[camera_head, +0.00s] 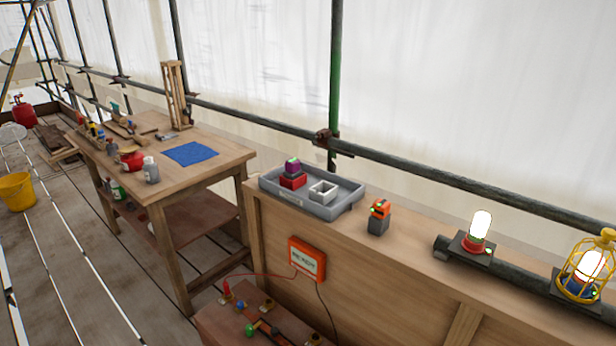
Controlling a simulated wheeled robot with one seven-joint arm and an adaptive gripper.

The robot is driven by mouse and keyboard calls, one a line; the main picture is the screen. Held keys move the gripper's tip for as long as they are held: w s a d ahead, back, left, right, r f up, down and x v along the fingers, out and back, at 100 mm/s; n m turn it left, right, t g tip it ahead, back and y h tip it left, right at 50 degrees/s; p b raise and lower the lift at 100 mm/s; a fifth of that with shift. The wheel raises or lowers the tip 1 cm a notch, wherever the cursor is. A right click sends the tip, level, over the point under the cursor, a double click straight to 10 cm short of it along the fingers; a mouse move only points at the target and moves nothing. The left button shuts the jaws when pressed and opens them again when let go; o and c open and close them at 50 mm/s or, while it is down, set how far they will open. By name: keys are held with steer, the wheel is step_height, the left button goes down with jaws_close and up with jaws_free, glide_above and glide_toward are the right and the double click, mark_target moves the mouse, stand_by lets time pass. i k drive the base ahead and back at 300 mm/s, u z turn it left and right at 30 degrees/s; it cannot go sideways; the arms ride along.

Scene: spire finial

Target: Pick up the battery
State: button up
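A small block with an orange top and a dark grey lower part (379,218) stands upright on the wooden ledge (420,250), right of the grey tray; it looks like a battery, but I cannot tell for sure. In the grey tray (325,213) sit a red block (292,181) with a purple piece on top and a white open square holder (323,192). My gripper is not in view.
Right of the block, a lit lamp (479,228) and a yellow caged lamp (588,268) stand along the ledge. A scaffold rail (430,180) runs behind. An orange box (307,260) with wires hangs on the ledge's front. A workbench (215,160) with a blue cloth stands left.

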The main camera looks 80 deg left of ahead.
mark_target(293, 171)
steer(key=u, duration=2.45)
steer(key=k, duration=0.95)
steer(key=u, duration=1.65)
steer(key=i, duration=1.65)
steer(key=z, duration=1)
steer(key=i, duration=0.8)
steer(key=z, duration=1.1)
steer(key=i, duration=0.35)
steer(key=z, duration=0.05)
